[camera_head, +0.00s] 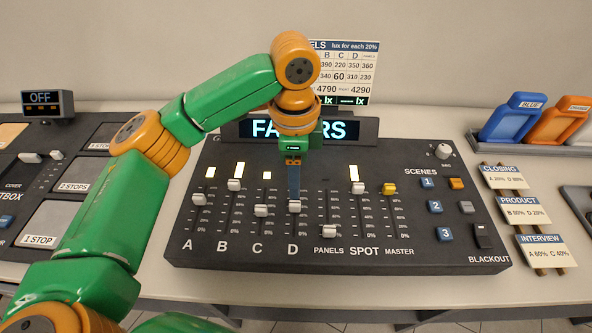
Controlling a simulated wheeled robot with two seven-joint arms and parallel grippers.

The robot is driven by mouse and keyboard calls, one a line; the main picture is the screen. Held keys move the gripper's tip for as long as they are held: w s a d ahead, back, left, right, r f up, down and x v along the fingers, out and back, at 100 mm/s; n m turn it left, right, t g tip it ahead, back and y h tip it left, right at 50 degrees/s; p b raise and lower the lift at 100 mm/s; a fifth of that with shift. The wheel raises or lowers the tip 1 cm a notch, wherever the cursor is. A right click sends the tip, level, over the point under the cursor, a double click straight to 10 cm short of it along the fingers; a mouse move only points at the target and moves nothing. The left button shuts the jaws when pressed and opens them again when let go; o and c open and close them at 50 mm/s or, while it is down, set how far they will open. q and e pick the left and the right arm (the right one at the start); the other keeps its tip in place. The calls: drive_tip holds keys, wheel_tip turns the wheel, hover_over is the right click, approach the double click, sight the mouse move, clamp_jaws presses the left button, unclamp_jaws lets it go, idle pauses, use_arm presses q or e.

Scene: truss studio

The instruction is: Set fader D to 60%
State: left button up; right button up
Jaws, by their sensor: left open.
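Fader D (294,207) has a white cap on the dark lighting console (420,250), in the column marked D. The cap stands near the middle of its slot, between the columns of C and PANELS. My left gripper (294,196) comes down from above with its fingers right at the cap. It is open; whether a finger touches the cap I cannot tell. The gripper hides the upper part of slot D and the lamp above it. The exact percent mark beside the cap is too small to read. My right gripper is out of view.
Close beside D are fader C (261,210) and the PANELS fader (329,230); the SPOT fader (358,188) and yellow MASTER fader (389,188) stand further right. My left arm covers the left side. A FADERS display (345,129) and lux chart (355,75) stand behind.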

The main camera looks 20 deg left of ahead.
sight(295, 203)
use_arm(q)
drive_tip(key=shift+w+f, duration=0.25)
drive_tip(key=f, duration=0.1)
drive_tip(key=s+f, duration=0.1)
drive_tip(key=f, duration=0.1)
drive_tip(key=s+f, duration=0.1)
drive_tip(key=f, duration=0.1)
drive_tip(key=shift+d+f, duration=0.1)
drive_tip(key=shift+d, duration=0.1)
drive_tip(key=shift+w+a+f, duration=0.1)
drive_tip(key=shift+w+f, duration=0.3)
drive_tip(key=shift+f, duration=0.1)
drive_tip(key=shift+s, duration=0.1)
clamp_jaws()
idle(0.4)
